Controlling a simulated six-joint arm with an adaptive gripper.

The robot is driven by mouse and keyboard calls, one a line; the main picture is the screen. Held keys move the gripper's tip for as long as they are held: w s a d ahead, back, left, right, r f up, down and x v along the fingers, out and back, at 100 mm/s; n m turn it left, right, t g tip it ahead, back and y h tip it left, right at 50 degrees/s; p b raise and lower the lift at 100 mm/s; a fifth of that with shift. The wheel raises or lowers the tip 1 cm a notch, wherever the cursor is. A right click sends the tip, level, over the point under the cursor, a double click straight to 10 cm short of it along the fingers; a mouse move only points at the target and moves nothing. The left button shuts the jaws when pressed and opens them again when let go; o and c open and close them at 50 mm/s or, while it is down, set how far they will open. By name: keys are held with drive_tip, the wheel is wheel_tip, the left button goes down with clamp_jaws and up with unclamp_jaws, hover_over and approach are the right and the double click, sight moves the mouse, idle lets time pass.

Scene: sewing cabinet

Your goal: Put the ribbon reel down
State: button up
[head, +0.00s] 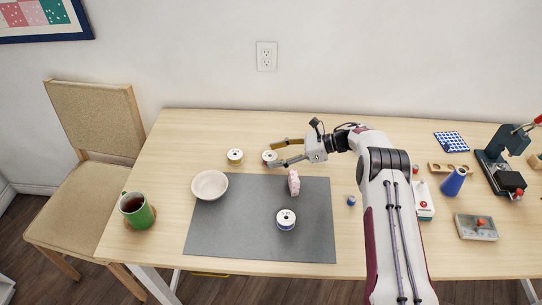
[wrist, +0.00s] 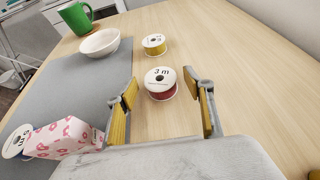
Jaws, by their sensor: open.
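A red ribbon reel with a white "3 m" face (wrist: 161,84) stands on the wooden table, face up, between the spread fingers of my gripper (wrist: 165,108) in the wrist view. Neither finger appears to touch it. In the head view my gripper (head: 277,151) is low over the table behind the grey mat, and the red reel (head: 269,156) shows by its fingertips. A yellow ribbon reel (head: 235,156) stands to its left; it also shows in the wrist view (wrist: 154,44). A blue ribbon reel (head: 286,219) lies on the mat.
A white bowl (head: 210,185) sits at the left corner of the grey mat (head: 235,235). A pink patterned item (head: 294,182) lies near the mat's back edge, close to my gripper. A green mug (head: 136,210) stands far left. Tools crowd the right side.

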drive_tip(key=v, duration=0.9)
drive_tip(key=shift+d+r, duration=0.1)
drive_tip(key=shift+d, duration=0.1)
drive_tip(key=shift+w, duration=0.1)
idle(0.4)
